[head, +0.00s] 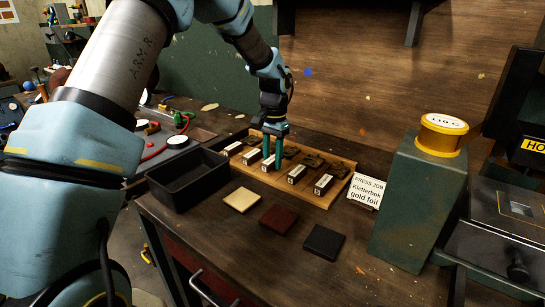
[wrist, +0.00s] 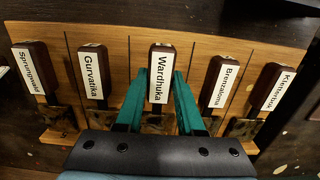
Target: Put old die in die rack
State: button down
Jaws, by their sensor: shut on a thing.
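The wooden die rack (head: 316,203) lies on the dark workbench; it fills much of the wrist view (wrist: 120,42). The Wardhuka die (wrist: 161,62), with a dark handle and white label, is in its middle slot. My gripper (wrist: 158,92) has its green fingers on either side of this die and is shut on it. In the head view my gripper (head: 274,163) reaches down onto the rack. The Gurvatika die (wrist: 93,70) and Sprungwald die (wrist: 34,68) are to its left, the Brentaloma die (wrist: 217,82) and Kletterbok die (wrist: 271,88) to its right. My gripper hides the Wardhuka die's lower end.
A black open tray (head: 187,188) stands left of the rack. Cream (head: 241,201), maroon (head: 278,218) and black (head: 323,242) squares lie in front. A job card (head: 367,190) reads "Kletterbok gold foil".

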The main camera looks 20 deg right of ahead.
jog(key=shift+f, duration=0.5)
dwell(0.4)
jog(key=shift+c, duration=2.2)
grip_release()
